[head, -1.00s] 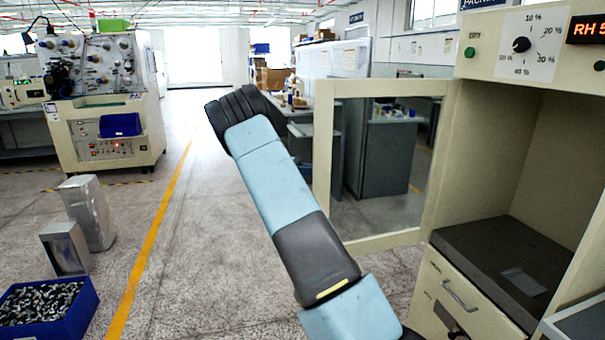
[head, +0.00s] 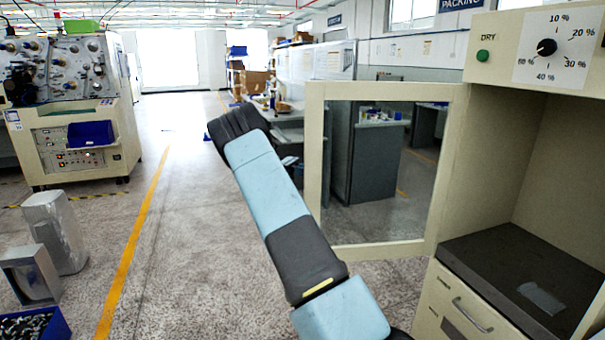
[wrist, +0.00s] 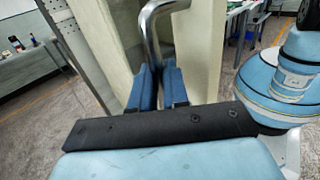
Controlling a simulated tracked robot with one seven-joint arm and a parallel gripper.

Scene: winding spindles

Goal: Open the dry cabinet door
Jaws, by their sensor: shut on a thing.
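The dry cabinet (head: 485,70) stands at the right in the head view. Its cream-framed glass door (head: 314,160) stands wide open, swung out to the left of the cabinet mouth. In the wrist view my gripper (wrist: 159,80) has its two blue fingers closed around the lower part of a bent metal handle (wrist: 152,28). The handle is beside a cream door frame (wrist: 203,45). In the head view my arm crosses in front of the door's left side, and the gripper and handle are hidden.
The cabinet's inner shelf (head: 490,262) is dark, with a pale flat piece (head: 541,298) on it. A drawer (head: 455,310) lies below. A winding machine (head: 75,110), metal boxes (head: 55,232) and a blue bin (head: 52,325) stand at the left. The floor (head: 190,240) between is clear.

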